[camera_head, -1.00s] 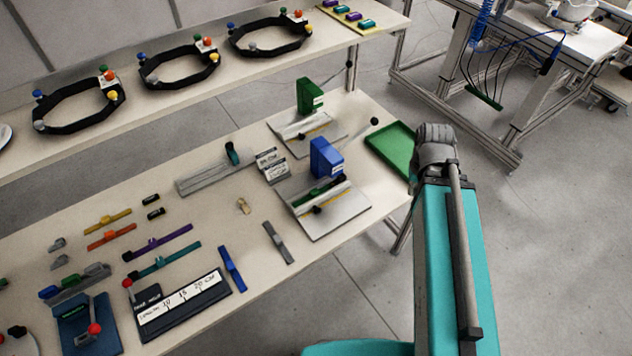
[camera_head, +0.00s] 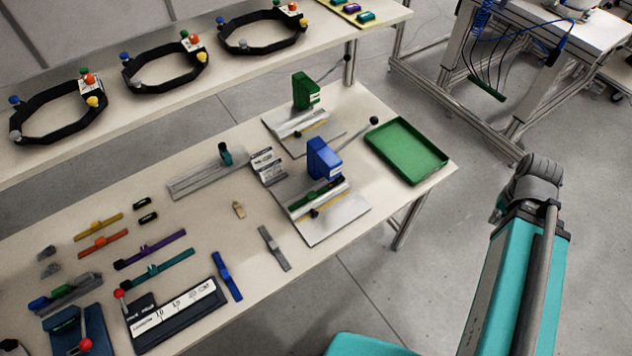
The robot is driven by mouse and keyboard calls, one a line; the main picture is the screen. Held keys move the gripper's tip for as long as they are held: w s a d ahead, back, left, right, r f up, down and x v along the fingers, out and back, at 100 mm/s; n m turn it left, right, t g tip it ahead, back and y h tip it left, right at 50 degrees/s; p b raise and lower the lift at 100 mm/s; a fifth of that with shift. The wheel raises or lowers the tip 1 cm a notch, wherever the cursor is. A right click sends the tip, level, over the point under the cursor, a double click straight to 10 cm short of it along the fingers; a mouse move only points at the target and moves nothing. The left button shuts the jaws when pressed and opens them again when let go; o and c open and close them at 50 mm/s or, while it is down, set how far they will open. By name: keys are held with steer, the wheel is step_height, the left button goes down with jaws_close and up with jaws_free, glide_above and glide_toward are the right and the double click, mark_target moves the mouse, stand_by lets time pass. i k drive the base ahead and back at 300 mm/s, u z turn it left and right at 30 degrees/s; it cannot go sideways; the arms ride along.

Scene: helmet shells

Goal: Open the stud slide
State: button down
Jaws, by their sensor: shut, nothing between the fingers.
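I cannot tell for sure which part is the stud slide, as the labels are too small to read. My teal arm (camera_head: 515,275) is at the right, over the floor and clear of the bench. My gripper does not show.
An empty green tray (camera_head: 407,152) sits at the bench's right end. Coloured straps, such as a blue one (camera_head: 226,275), and a black gauge board (camera_head: 176,313) lie at the left and front. The back bench holds several black rings (camera_head: 262,45).

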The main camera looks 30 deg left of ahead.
mark_target(308, 207)
steer(key=z, duration=0.25)
steer(key=k, duration=1.35)
steer(key=u, duration=1.25)
steer(key=i, duration=0.75)
